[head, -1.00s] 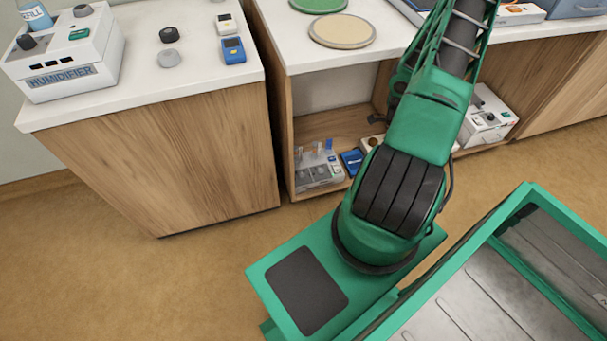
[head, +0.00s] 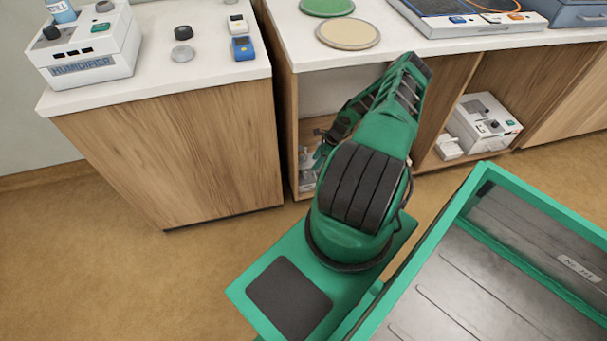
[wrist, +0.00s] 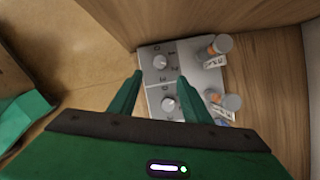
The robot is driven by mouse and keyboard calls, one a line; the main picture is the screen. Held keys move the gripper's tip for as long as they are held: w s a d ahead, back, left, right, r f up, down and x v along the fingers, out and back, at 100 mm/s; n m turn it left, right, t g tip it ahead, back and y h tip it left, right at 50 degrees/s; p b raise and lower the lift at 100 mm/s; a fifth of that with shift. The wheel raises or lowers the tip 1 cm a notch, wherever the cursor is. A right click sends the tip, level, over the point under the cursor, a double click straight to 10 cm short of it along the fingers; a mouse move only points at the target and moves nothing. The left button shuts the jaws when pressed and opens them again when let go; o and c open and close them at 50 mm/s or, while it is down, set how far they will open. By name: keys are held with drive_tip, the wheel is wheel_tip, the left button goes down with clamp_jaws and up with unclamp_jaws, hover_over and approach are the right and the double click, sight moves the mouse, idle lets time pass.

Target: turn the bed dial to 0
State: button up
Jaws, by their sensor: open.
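In the wrist view, a pale panel unit with two grey plates lies below my gripper. One plate carries a round white dial (wrist: 159,62) and the other a second round dial (wrist: 168,103). Small marks surround both; I cannot read them or tell which is the bed dial. My gripper (wrist: 160,77) is open, its two green fingers spread on either side of the dials with nothing between them. I cannot tell how high it is above them.
A white device (head: 484,124) sits on the low shelf to the right.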

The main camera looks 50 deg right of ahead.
sight(307, 174)
drive_tip(key=x, duration=1)
drive_tip(key=shift+f, duration=0.15)
